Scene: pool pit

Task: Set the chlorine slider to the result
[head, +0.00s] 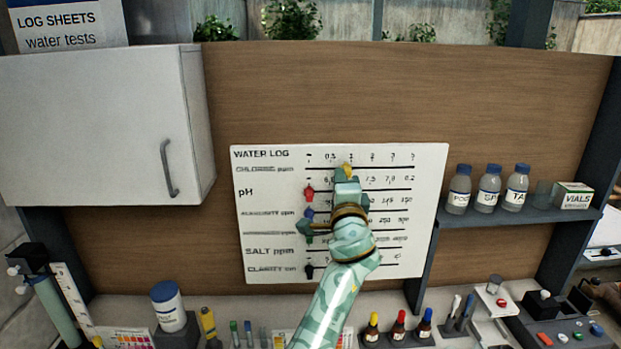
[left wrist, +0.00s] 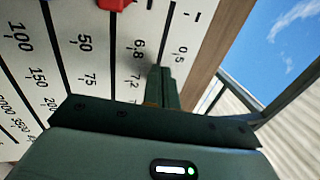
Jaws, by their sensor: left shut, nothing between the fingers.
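The white water log board (head: 420,200) hangs on the wooden wall, with printed scales in rows. On its top row, chlorine, a yellow slider (head: 347,168) sits close to the 1 mark. My left gripper (head: 346,183) is shut just below the yellow slider, in front of the board; whether it touches the slider I cannot tell. Its shut fingers also show in the left wrist view (left wrist: 161,86), near the 0.5 and 6.8 figures. My left forearm and hand hide the middle of the lower rows. My right gripper does not show.
A red slider (head: 309,192) is at the left end of the pH row, with a blue slider (head: 309,213) below. A grey cabinet (head: 100,125) is left; a shelf (head: 520,215) with bottles is right. Dropper bottles (head: 398,326) stand on the counter below.

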